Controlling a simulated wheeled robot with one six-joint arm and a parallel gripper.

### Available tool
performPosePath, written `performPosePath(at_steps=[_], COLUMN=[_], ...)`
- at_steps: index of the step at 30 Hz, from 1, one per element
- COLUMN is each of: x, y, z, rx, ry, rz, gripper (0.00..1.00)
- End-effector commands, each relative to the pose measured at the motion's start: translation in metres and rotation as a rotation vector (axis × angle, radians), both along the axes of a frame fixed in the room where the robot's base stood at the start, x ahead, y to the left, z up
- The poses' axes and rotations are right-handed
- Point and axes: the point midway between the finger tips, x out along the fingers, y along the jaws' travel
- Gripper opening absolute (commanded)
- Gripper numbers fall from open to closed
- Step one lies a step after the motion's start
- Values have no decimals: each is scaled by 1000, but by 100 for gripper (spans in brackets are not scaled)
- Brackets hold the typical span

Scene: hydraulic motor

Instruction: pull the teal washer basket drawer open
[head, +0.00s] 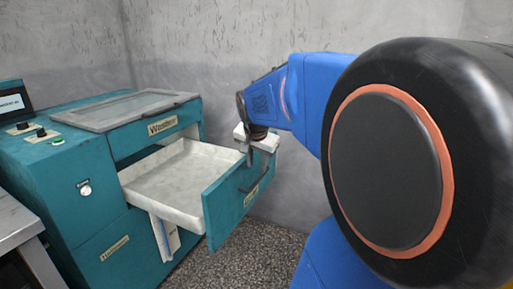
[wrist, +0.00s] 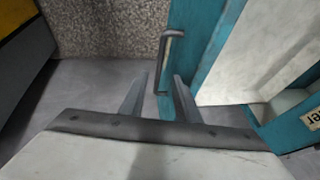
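The teal washer basket drawer (head: 222,208) stands well out from the teal washer, with its pale tray (head: 178,182) exposed. Its front panel also shows in the wrist view (wrist: 207,38). A dark bar handle (head: 256,177) is on the outer face of the front panel, and it shows in the wrist view (wrist: 169,52). My gripper (head: 249,160) is at the top edge of the front panel, near the handle. In the wrist view, my gripper's two fingers (wrist: 160,77) are apart, with the handle's near end appearing between them. I cannot tell whether they touch it.
The washer body (head: 75,190) has a lid (head: 125,110) on top and a control panel at left. A grey table (head: 15,225) stands at the lower left. Grey walls are behind. Speckled floor (head: 255,245) is clear below the drawer. A yellow and grey object (wrist: 22,55) is at left in the wrist view.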

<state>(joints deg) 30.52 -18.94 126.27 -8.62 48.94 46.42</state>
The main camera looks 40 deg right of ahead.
Motion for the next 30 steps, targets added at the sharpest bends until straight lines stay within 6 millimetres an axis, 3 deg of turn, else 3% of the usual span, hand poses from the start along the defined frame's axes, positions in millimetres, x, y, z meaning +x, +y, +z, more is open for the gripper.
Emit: performPosePath(at_steps=[6, 13, 19, 30], x=[-12, -22, -26, -27], y=[14, 24, 28, 28], z=[40, 71, 81, 82], rx=[-1, -1, 1, 1], ry=[-3, -1, 0, 1], rz=[1, 0, 0, 0], gripper=[29, 29, 29, 29])
